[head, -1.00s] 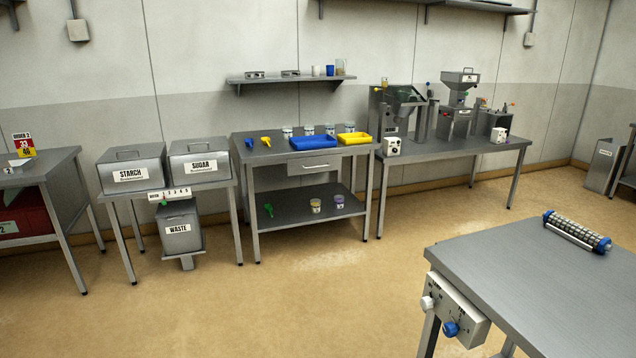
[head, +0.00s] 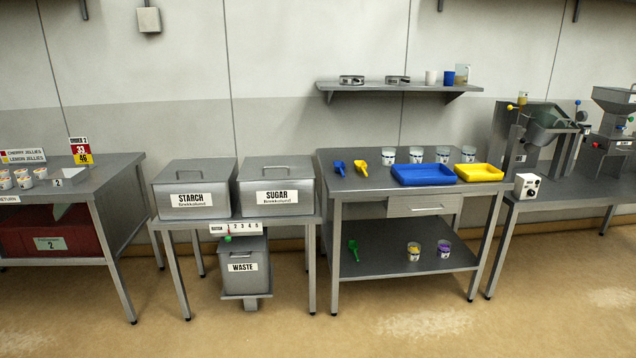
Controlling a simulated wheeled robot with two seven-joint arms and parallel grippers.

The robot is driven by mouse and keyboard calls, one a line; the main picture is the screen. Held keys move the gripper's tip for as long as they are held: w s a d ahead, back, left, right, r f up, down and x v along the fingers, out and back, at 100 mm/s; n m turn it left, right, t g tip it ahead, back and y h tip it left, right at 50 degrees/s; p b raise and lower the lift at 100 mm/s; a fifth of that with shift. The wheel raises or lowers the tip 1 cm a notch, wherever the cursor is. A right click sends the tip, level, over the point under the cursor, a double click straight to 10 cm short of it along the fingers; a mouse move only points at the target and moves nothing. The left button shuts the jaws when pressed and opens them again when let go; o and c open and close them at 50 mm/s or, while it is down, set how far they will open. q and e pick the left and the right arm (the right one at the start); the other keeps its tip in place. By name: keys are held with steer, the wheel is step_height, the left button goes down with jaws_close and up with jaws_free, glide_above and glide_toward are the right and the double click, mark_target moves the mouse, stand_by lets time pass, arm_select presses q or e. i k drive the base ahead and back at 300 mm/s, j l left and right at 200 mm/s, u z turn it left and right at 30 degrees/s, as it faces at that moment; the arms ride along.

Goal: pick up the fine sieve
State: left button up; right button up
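Two round metal sieve-like rings lie on the wall shelf in the head view, a left ring (head: 352,80) and a right ring (head: 397,80). I cannot tell from here which of them is the fine sieve, as their mesh is too small to see. Neither of my grippers shows in the head view.
The wall shelf (head: 460,88) also holds a white cup, a blue cup and a jug. Below it stands a steel table (head: 350,180) with scoops, jars, a blue tray (head: 423,175) and a yellow tray (head: 479,173). The floor (head: 400,325) in front is clear.

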mark_target(344, 80)
steer(key=i+j+z, duration=0.1)
steer(key=i+z, duration=0.15)
steer(key=i, duration=0.3)
steer(key=i+j+z, duration=0.25)
steer(key=i, duration=0.3)
steer(key=i+j+z, duration=0.2)
steer(key=i, duration=0.3)
steer(key=i+j+z, duration=0.25)
steer(key=i, duration=0.25)
steer(key=i+l, duration=0.15)
steer(key=l, duration=0.2)
steer(key=i+l, duration=0.15)
steer(key=l, duration=0.2)
steer(key=i+l, duration=0.15)
steer(key=l, duration=0.15)
steer(key=i+l, duration=0.1)
steer(key=l, duration=0.25)
